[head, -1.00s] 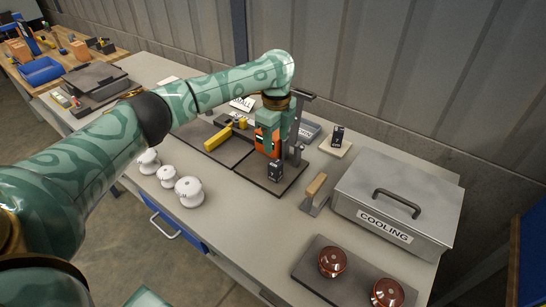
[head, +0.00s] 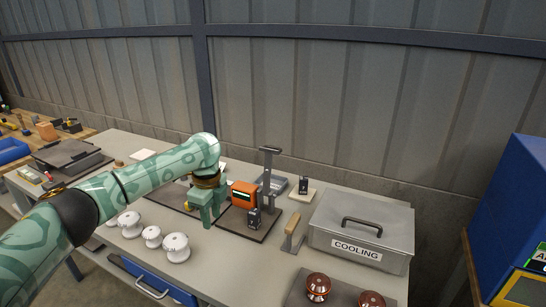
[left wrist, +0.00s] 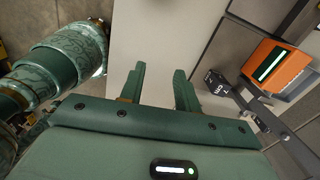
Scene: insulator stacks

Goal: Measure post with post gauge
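An orange device with a lit screen (head: 243,194) stands on a dark plate (head: 247,230) beside a grey upright stand (head: 268,172). It also shows in the left wrist view (left wrist: 279,67). I cannot tell which of these is the post gauge. My left gripper (head: 207,217) is left of the orange device, pointing down. In the wrist view its fingers (left wrist: 160,88) are apart with bare bench between them. My right gripper is out of view.
White insulators (head: 152,236) stand front left on the bench. A trowel-like tool (head: 293,232) and the metal COOLING box (head: 362,228) are to the right. Brown insulators (head: 318,287) sit in front. A black block (head: 303,185) stands on a pale pad at the back.

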